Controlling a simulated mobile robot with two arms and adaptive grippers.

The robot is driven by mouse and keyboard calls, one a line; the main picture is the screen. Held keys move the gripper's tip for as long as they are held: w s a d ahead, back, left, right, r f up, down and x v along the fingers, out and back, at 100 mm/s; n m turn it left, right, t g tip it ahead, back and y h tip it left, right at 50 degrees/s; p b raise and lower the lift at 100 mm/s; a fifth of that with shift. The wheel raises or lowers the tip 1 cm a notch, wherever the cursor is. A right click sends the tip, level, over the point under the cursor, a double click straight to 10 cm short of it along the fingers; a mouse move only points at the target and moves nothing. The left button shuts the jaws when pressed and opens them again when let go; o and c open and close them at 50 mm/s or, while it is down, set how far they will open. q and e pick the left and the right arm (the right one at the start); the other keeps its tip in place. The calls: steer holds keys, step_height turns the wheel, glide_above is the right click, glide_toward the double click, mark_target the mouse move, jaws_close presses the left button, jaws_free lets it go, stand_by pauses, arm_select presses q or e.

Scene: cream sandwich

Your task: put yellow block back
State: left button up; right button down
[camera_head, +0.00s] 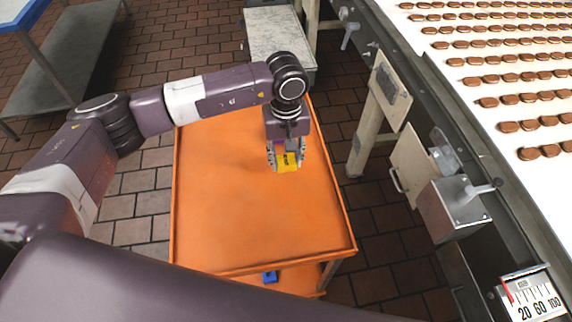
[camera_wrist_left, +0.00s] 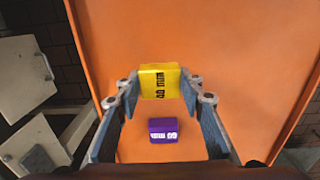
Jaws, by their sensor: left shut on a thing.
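My left gripper (camera_head: 287,162) points down over the orange cart top (camera_head: 240,215), towards its far right part. It is shut on a yellow block (camera_head: 288,161) with black lettering. In the left wrist view the yellow block (camera_wrist_left: 160,82) sits between the two fingertips (camera_wrist_left: 161,88), with its printed face showing. I cannot tell whether the block touches the cart top. A purple block (camera_wrist_left: 163,130) with white lettering lies on the orange surface between the fingers' lines in the wrist view, apart from the yellow one. My right gripper is not in view.
The rest of the cart top is clear, with a raised rim (camera_head: 346,232). A blue item (camera_head: 270,277) is on the cart's lower shelf. A conveyor (camera_head: 480,60) with rows of brown biscuits runs along the right, with metal boxes (camera_head: 455,208) on its side.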

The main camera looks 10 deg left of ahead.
mark_target(286, 177)
arm_select(q)
step_height(286, 177, down, 5)
steer(key=shift+r+p, duration=0.2)
steer(key=shift+p, duration=0.4)
steer(key=shift+f, duration=0.25)
steer(key=o, duration=1.3)
steer(key=shift+c, duration=0.2)
